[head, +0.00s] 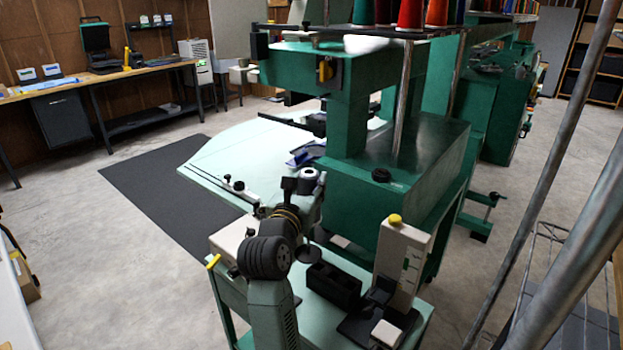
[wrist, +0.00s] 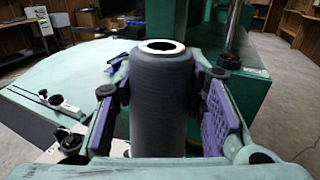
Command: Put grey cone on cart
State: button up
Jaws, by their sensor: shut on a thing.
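The grey cone (wrist: 162,100) stands upright in the wrist view, dark grey with a pale ring around the open hole at its top. My gripper (wrist: 158,92) is shut on it, with purple pads on its left and right sides. A low stand with a pale green top, which looks like the cart (head: 312,322), is at the bottom middle, partly hidden by my arm.
The stand holds a black bin (head: 334,287), a white device with a yellow knob (head: 402,260) and small dark items. The green machine (head: 385,185) rises close beside my gripper. Metal poles (head: 540,170) stand at the right. A dark mat (head: 165,185) and open floor lie left.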

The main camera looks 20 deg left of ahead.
jog(key=shift+s+f, duration=0.1)
jog(key=shift+f, duration=0.35)
notch_tip(320, 180, down, 8)
jog(key=b, duration=0.6)
jog(key=shift+r, duration=0.15)
jog(key=shift+f, duration=0.7)
jog(key=shift+d+r+p, duration=0.1)
jog(key=shift+d+p, duration=0.05)
jog(key=shift+p, duration=0.2)
jog(key=shift+f, duration=0.35)
jog(key=o, duration=1.3)
jog(key=shift+o, duration=0.2)
